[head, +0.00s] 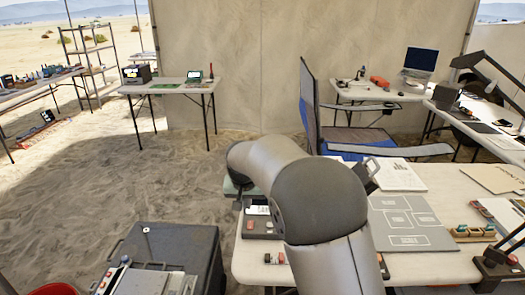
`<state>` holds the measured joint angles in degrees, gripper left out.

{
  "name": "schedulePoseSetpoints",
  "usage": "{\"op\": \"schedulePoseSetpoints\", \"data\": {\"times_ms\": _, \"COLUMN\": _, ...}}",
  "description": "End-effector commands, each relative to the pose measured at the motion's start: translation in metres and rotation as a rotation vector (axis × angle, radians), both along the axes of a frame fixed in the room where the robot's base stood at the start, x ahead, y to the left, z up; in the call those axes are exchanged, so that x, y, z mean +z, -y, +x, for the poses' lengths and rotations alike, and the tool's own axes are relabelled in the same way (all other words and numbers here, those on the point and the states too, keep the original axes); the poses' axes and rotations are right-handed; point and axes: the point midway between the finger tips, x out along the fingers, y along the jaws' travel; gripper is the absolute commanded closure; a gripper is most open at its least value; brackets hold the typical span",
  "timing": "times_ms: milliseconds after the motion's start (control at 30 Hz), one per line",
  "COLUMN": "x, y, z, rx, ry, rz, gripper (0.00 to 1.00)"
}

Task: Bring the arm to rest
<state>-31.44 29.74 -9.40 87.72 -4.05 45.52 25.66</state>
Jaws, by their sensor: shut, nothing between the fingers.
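My grey arm rises from the bottom middle of the head view and bends over the near white table (440,262). Its far part turns away to the left. A grey board with marked-out fields (408,240) lies flat on the table, right of the arm.
A scale-like device (260,221) sits left of the arm, near a small red-and-white item (274,258). White sheets (397,175) lie behind the board, with a blue folding chair (312,105) beyond. A dark case (184,243) stands lower left. Open sand lies left of the table.

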Motion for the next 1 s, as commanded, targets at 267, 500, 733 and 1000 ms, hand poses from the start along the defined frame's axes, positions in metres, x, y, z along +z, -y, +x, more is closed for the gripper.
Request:
{"op": "schedulePoseSetpoints", "data": {"times_ms": 267, "x": 0.039, "y": 0.1, "z": -0.084, "rx": -0.02, "ry": -0.097, "rz": 0.008, "gripper": 1.0}}
{"op": "schedulePoseSetpoints", "data": {"times_ms": 500, "x": 0.049, "y": 0.189, "z": -0.236, "rx": -0.003, "ry": -0.218, "rz": 0.013, "gripper": 1.0}}
{"op": "schedulePoseSetpoints", "data": {"times_ms": 733, "x": 0.031, "y": 0.219, "z": -0.335, "rx": 0.016, "ry": -0.289, "rz": 0.009, "gripper": 1.0}}
{"op": "schedulePoseSetpoints", "data": {"times_ms": 1000, "x": 0.024, "y": 0.223, "z": -0.355, "rx": 0.023, "ry": -0.305, "rz": 0.008, "gripper": 1.0}}
